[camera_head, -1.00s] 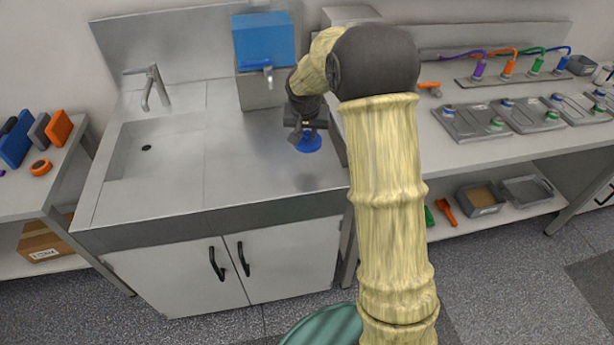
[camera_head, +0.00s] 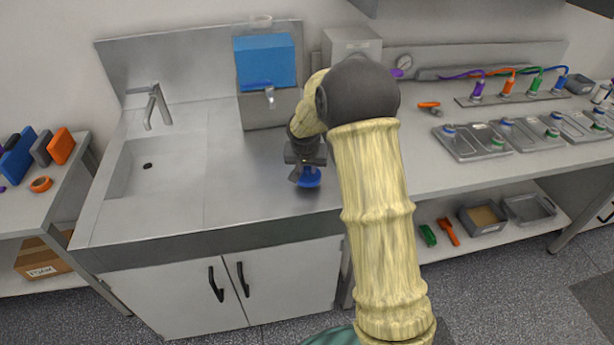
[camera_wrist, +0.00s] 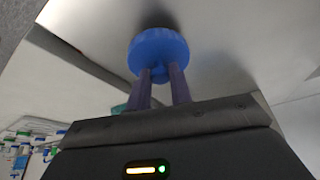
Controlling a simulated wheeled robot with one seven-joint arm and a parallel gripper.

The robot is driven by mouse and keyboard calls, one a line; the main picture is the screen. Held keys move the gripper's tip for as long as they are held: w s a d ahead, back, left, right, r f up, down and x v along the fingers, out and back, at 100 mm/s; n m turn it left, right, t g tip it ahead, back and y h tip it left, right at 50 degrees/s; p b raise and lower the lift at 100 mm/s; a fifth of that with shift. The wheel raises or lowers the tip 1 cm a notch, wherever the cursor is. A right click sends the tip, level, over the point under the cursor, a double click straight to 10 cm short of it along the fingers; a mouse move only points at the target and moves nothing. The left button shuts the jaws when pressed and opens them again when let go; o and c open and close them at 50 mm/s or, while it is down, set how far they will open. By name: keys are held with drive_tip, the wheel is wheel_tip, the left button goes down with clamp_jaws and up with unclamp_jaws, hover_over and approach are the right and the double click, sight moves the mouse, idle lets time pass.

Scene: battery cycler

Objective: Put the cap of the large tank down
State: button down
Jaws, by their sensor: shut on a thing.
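The blue round cap (camera_head: 309,179) is held between the fingers of my gripper (camera_head: 306,168), at or just above the steel counter (camera_head: 255,180) right of the sink. I cannot tell from the head view whether it touches the counter. In the wrist view the cap (camera_wrist: 158,50) shows its round ribbed face, and my gripper (camera_wrist: 160,82) is shut on its small knob. A dark shadow lies on the surface close to the cap. The large tank (camera_head: 265,65), with blue contents and a tap, stands at the back of the counter.
The sink basin (camera_head: 155,165) is to the left, with a faucet (camera_head: 152,105) behind it. A grey box (camera_head: 350,45) stands right of the tank. The counter between the sink and the cap is clear. Trays (camera_head: 470,142) lie on the bench at right.

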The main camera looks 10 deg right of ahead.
sight(308, 176)
drive_tip(key=shift+s+d, duration=0.1)
drive_tip(key=shift+s, duration=0.05)
wheel_tip(308, 176, down, 3)
drive_tip(key=shift+s+r, duration=0.1)
drive_tip(key=shift+f, duration=0.4)
drive_tip(key=shift+f, duration=0.15)
drive_tip(key=c, duration=1.3)
unclamp_jaws()
drive_tip(key=shift+o, duration=0.2)
drive_tip(key=shift+r, duration=0.2)
